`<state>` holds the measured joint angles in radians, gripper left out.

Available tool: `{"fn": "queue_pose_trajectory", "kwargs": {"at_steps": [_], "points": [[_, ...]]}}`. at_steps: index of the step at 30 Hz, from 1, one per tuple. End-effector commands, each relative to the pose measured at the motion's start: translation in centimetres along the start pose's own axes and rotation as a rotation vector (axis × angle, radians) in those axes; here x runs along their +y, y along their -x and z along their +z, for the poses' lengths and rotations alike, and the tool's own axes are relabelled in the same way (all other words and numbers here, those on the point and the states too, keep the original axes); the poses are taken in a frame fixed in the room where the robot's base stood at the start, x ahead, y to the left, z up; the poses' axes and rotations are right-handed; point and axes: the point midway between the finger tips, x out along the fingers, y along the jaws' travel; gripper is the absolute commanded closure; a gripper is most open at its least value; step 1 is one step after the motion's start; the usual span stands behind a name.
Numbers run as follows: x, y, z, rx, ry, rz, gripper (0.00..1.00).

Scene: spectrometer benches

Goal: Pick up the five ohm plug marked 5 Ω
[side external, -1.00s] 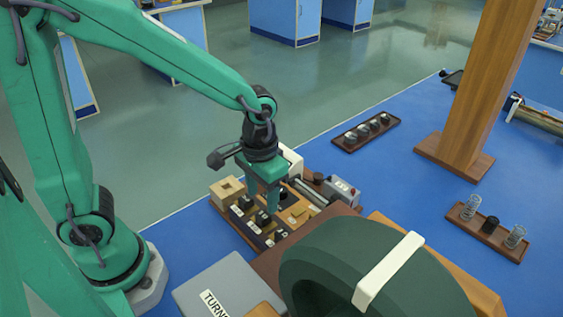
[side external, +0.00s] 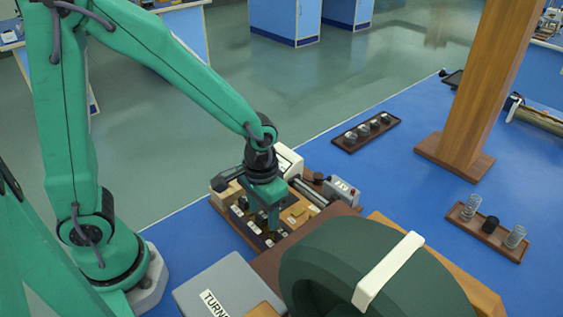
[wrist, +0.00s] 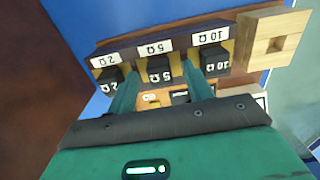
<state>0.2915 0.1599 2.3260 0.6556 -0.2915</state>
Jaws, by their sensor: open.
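The 5 Ω plug (wrist: 160,71) is a black block marked 5 Ω, upside down in the wrist view. It sits in the middle of a row on the resistance box (wrist: 187,47), in front of a white 5 Ω label (wrist: 153,47). My gripper (wrist: 162,72) is open, with one green finger on each side of this plug. I cannot tell whether either finger touches it. In the side external view my gripper (side external: 269,224) is low over the box, and the fingers hide part of the row.
A 2 Ω plug (wrist: 108,78) and a 10 Ω plug (wrist: 214,61) stand close outside the fingers. A pale wooden block with a square hole (wrist: 272,43) is at the row's end. A large dark green rounded housing (side external: 340,260) stands nearby.

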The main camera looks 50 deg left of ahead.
Motion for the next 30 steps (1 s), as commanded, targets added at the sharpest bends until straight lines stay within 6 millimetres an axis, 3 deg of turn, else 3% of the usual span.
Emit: {"fn": "queue_pose_trajectory", "kwargs": {"at_steps": [6, 14, 30], "points": [[0.0, 0.03, 0.0, 0.0, 0.0, 0.0, 0.49], [0.0, 0.03, 0.0, 0.0, 0.0, 0.0, 0.97], [0.02, 0.98, -0.06, 0.003, 0.0, 0.001, 0.97]]}}
